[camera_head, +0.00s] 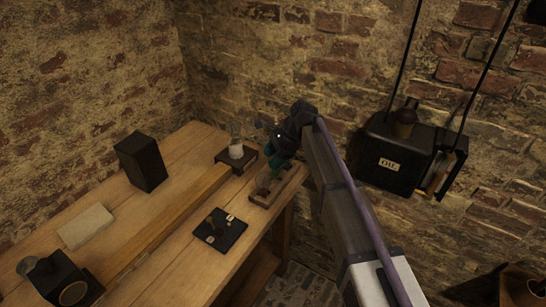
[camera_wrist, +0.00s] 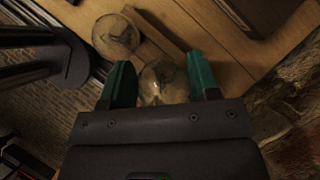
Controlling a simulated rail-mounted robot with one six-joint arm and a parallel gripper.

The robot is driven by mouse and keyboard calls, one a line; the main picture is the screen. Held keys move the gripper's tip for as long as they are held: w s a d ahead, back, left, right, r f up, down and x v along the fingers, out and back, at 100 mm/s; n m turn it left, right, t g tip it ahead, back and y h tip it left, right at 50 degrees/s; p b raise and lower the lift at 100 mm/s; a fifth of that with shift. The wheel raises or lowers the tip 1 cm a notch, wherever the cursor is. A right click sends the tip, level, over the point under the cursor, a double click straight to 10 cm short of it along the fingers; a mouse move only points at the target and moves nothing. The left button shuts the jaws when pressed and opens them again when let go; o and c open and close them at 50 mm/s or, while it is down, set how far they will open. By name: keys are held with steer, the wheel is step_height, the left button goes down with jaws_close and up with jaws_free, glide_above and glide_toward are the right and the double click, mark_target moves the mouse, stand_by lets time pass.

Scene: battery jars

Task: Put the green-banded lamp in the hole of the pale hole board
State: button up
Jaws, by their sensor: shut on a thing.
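My gripper (camera_head: 276,162) is over the right end of the bench, its teal fingers pointing down. In the wrist view the fingers (camera_wrist: 160,88) are shut on a round, glassy lamp (camera_wrist: 162,80). Its lower part is hidden, and I cannot make out its band there. In the head view a small green patch shows below the fingers, just over or at a light wooden board (camera_head: 290,186). This board looks like the hole board; I cannot see its hole clearly. A round, glassy thing (camera_wrist: 115,36) stands at the board in the wrist view, beside the held lamp.
A glass jar (camera_head: 236,149) on a dark stand is just left of the board. A black plate with pale labels (camera_head: 220,230) lies in front. A dark block (camera_head: 140,161) and a pale slab (camera_head: 85,226) are farther left. A black oil box (camera_head: 400,160) is by the wall.

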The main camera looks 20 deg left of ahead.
steer(key=shift+f, duration=0.1)
steer(key=shift+f+b, duration=0.35)
steer(key=shift+b, duration=0.1)
steer(key=shift+f+b, duration=0.65)
steer(key=shift+b, duration=0.05)
stand_by(0.3)
steer(key=o, duration=0.9)
steer(key=shift+c, duration=0.2)
steer(key=p+v, duration=0.9)
steer(key=v, duration=0.2)
